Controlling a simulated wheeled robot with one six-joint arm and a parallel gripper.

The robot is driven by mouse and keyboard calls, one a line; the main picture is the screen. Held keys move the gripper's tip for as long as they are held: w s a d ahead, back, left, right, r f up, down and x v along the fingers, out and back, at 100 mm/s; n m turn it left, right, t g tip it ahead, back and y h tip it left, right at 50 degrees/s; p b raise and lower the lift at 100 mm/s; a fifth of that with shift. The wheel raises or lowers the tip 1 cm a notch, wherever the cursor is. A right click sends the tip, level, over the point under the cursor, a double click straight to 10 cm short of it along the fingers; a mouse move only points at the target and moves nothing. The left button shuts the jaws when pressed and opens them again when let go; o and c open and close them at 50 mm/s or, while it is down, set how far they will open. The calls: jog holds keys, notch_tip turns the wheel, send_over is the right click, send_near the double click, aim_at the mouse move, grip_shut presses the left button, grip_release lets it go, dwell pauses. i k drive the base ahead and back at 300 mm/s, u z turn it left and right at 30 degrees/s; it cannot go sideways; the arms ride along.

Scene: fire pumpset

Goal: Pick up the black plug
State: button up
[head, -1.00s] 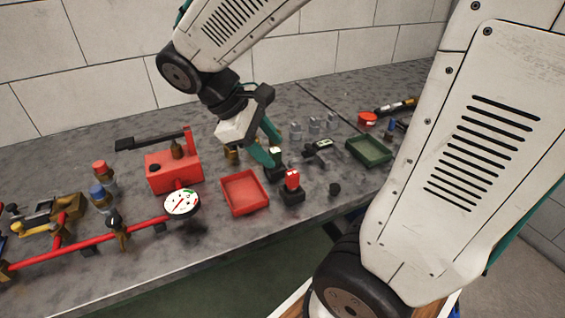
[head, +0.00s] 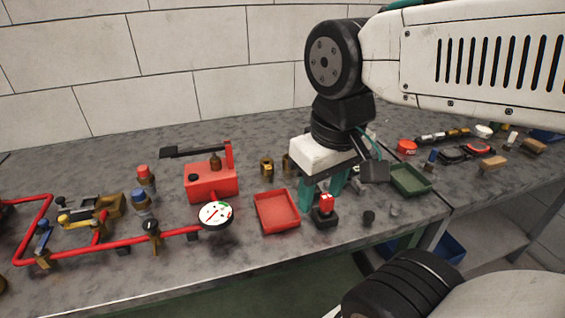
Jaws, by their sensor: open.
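The black plug (head: 368,217) is most likely the small dark piece standing on the grey bench near its front edge, right of centre in the head view. My gripper (head: 322,190) points down over the bench, up and left of that plug and apart from it. Its two teal fingers are spread, and I see nothing held between them. A red button on a black base (head: 325,212) stands just in front of the fingers and partly overlaps them in the picture.
A red tray (head: 293,223) lies left of my gripper and a green tray (head: 423,190) to its right. The red pump box (head: 208,186), gauge (head: 215,214) and red pipe (head: 120,243) fill the left. Multimeter-like tools lie at the far right. Bare bench surrounds the plug.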

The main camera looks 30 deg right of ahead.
aim_at(369, 217)
jog(key=z, duration=0.95)
jog(key=k, duration=0.85)
jog(key=u, duration=0.9)
jog(key=i, duration=0.45)
